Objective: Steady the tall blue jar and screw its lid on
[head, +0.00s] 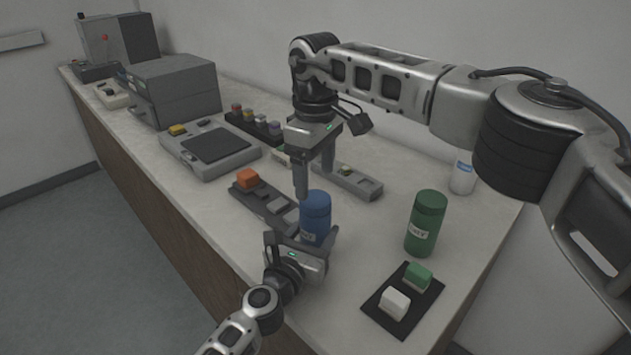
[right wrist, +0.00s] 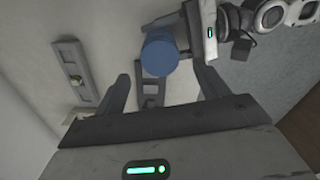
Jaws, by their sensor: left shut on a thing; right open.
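The tall blue jar (head: 313,228) stands upright on the bench, with a pale label low on its side. A blue lid (head: 316,200) sits on its top; I cannot tell how tightly. The lid also shows from above in the right wrist view (right wrist: 160,56). My left gripper (head: 304,240) is shut on the jar, low on its body, which partly hides it. My right gripper (head: 315,180) is open and empty, pointing down just above and behind the lid. In the right wrist view its two fingers (right wrist: 163,88) are spread apart, with the lid beyond them.
A green jar (head: 426,225) stands to the right. A black mat (head: 385,315) with a green and a white block lies in front. A grey tray with an orange block (head: 247,178) is at left. Grey machines (head: 175,85) stand farther back. A white bottle (head: 463,175) is at the rear edge.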

